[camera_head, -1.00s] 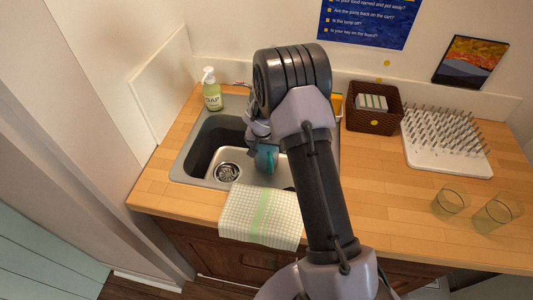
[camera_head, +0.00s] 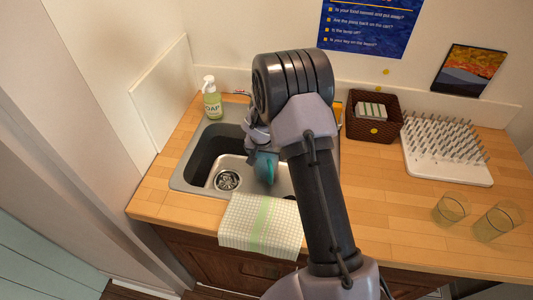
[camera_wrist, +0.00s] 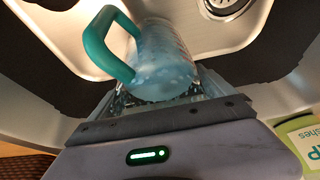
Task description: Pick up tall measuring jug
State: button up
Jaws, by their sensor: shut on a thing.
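The measuring jug (camera_wrist: 165,62) is a clear, bluish vessel with a teal handle. In the wrist view it lies between the fingers of my gripper (camera_wrist: 162,88), its handle toward the upper left. My gripper is shut on it. In the head view the jug's teal part (camera_head: 265,168) shows over the sink basin, beside my arm. My gripper (camera_head: 262,145) is mostly hidden behind my arm there. I cannot tell whether the jug touches the basin floor.
The steel sink (camera_head: 185,178) has a drain (camera_head: 227,180). A soap bottle (camera_head: 212,102) stands behind it; a checked towel (camera_head: 260,224) hangs in front. To the right are a brown basket (camera_head: 355,128), a pegged drying rack (camera_head: 447,172) and two glasses (camera_head: 451,208) (camera_head: 498,222).

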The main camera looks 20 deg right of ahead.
aim_at(263, 172)
jog(key=s+a+b, duration=0.1)
jog(key=s, duration=0.1)
jog(key=s+a+b, duration=0.2)
jog(key=s+a, duration=0.1)
jog(key=shift+s+f+b, duration=0.1)
jog(key=shift+s+b, duration=0.25)
jog(key=shift+b, duration=0.05)
notch_tip(263, 172, up, 14)
jog(key=p, duration=0.7)
jog(key=o, duration=1.3)
jog(key=c, duration=1.3)
jog(key=shift+s, duration=0.1)
